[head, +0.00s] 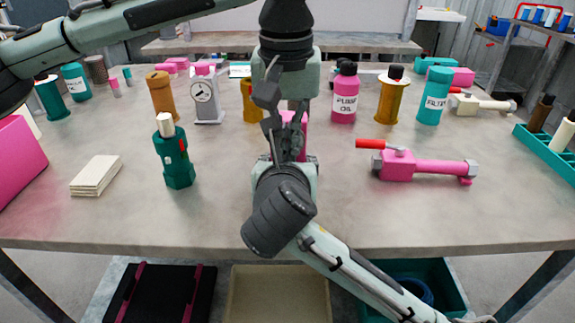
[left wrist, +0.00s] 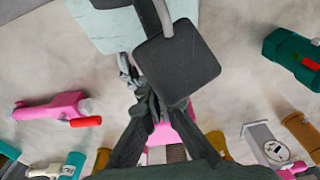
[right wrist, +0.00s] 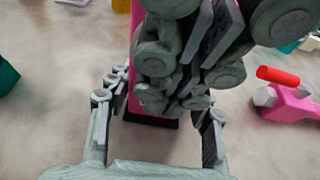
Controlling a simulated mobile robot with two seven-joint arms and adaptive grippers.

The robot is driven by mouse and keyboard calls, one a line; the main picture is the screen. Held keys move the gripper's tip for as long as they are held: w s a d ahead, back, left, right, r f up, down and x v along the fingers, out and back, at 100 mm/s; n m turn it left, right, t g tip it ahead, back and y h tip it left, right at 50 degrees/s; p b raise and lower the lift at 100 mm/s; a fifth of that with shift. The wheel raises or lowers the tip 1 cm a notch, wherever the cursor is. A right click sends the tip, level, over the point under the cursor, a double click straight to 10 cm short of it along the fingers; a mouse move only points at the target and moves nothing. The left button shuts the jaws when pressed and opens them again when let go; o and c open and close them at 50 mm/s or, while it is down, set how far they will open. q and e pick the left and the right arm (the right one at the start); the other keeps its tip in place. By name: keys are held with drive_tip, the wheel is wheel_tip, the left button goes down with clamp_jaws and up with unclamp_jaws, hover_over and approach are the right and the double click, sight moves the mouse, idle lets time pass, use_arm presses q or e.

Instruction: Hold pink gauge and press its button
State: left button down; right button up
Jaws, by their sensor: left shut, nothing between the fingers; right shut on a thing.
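The pink gauge (head: 299,122) stands near the middle of the table, mostly hidden behind my grippers in the head view. In the right wrist view its pink body and dark base (right wrist: 150,121) show between my right fingers. My right gripper (head: 287,166) reaches in from the front and is shut on the gauge. My left gripper (head: 277,148) points down from above, shut and empty, close in front of the gauge. In the left wrist view a pink part (left wrist: 172,132) shows beyond the left fingers. The gauge's button and face are hidden, and contact by the left fingertips cannot be told.
A green bottle (head: 175,160) and white gauge (head: 206,97) stand left. A pink tool with a red handle (head: 420,168) lies right. A pink oil bottle (head: 344,98) and amber cylinder (head: 392,97) stand behind. The table's front middle is clear of loose objects.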

use_arm(q)
drive_tip(key=shift+f, duration=0.4)
